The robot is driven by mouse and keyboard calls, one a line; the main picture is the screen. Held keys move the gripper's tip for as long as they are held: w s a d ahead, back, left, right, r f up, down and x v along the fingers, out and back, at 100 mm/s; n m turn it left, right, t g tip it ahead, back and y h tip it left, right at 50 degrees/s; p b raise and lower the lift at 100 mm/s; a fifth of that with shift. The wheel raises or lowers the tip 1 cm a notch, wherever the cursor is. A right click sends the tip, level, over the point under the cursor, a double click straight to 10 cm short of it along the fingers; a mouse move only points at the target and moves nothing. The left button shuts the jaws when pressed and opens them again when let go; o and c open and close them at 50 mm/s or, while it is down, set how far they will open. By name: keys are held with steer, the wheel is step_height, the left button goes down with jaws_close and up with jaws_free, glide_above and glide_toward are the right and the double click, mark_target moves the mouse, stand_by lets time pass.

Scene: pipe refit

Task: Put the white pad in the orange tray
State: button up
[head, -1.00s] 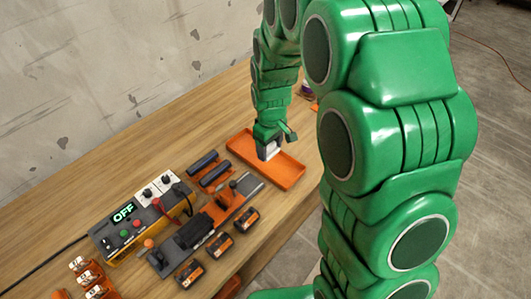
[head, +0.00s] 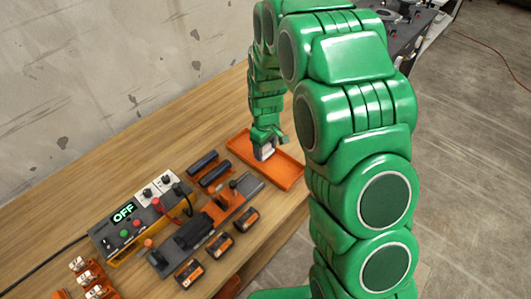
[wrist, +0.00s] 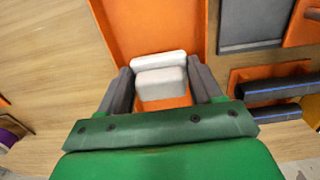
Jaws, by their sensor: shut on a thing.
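The white pad (wrist: 160,80) is between the two dark fingers of my gripper (wrist: 163,88) in the wrist view. The orange tray (head: 285,173) lies on the wooden bench, and its floor also shows behind the pad in the wrist view (wrist: 150,25). In the head view my gripper (head: 265,150) is over the tray's middle and left part, pointing down, with the pad (head: 265,153) at its tip. My gripper is shut on the pad. I cannot tell whether the pad touches the tray floor.
A control box with an OFF display (head: 124,212) stands left of the tray. A grey and orange fixture (head: 205,225) and dark cylinders (head: 208,168) lie close to the tray. Several small black and orange blocks (head: 219,246) line the bench's front edge.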

steer(key=shift+f, duration=1.3)
steer(key=shift+f, duration=0.1)
steer(key=o, duration=0.8)
steer(key=shift+o, duration=0.2)
